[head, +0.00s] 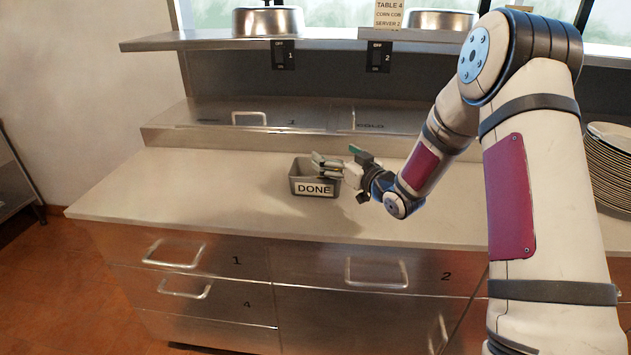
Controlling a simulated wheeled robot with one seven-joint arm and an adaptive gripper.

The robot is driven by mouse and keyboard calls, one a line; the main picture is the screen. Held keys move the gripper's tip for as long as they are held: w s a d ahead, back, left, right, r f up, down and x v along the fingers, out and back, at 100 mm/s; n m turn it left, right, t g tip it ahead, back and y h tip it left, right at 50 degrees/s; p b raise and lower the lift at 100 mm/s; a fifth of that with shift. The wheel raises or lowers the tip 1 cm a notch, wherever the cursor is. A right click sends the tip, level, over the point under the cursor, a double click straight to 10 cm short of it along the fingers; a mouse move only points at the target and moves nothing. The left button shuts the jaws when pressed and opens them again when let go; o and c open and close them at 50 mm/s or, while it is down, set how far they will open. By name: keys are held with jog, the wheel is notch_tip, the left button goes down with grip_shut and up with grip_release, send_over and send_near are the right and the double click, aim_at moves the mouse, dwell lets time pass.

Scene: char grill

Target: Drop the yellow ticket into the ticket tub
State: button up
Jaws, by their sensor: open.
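The ticket tub (300,186) is a small grey metal bin marked DONE, standing upright on the counter. My gripper (322,166) is at the tub's right rim, with its fingers over the tub's opening. The fingers are open, and no ticket shows between them. They hide part of the opening, and I cannot see what lies inside the tub. A pale cream-yellow ticket (403,14) reading TABLE 4, CORN COB, SERVER 2 hangs above the upper shelf at the back. I cannot tell whether it is the task's yellow ticket.
The pale counter (150,195) is clear left of the tub. A raised steel ledge (210,115) and an upper shelf (200,40) with round metal lids (268,20) stand behind. Stacked plates (608,165) are at right. Drawers with handles (175,255) are below.

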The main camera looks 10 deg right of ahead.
jog(key=v, duration=0.6)
jog(key=shift+s, duration=0.35)
jog(key=shift+d, duration=0.1)
dwell(0.7)
jog(key=s+d+r+m+g+h, duration=0.25)
jog(key=s+r+g+h, duration=0.45)
jog(key=s+r, duration=0.55)
jog(key=s+a+f+m+g, duration=0.1)
jog(key=s+a+g, duration=0.1)
jog(key=s, duration=1.2)
jog(key=s+a+f+m+g, duration=0.1)
jog(key=s+a+g, duration=0.2)
jog(key=s, duration=1.2)
jog(key=shift+a+p, duration=0.3)
jog(key=shift+a, duration=0.6)
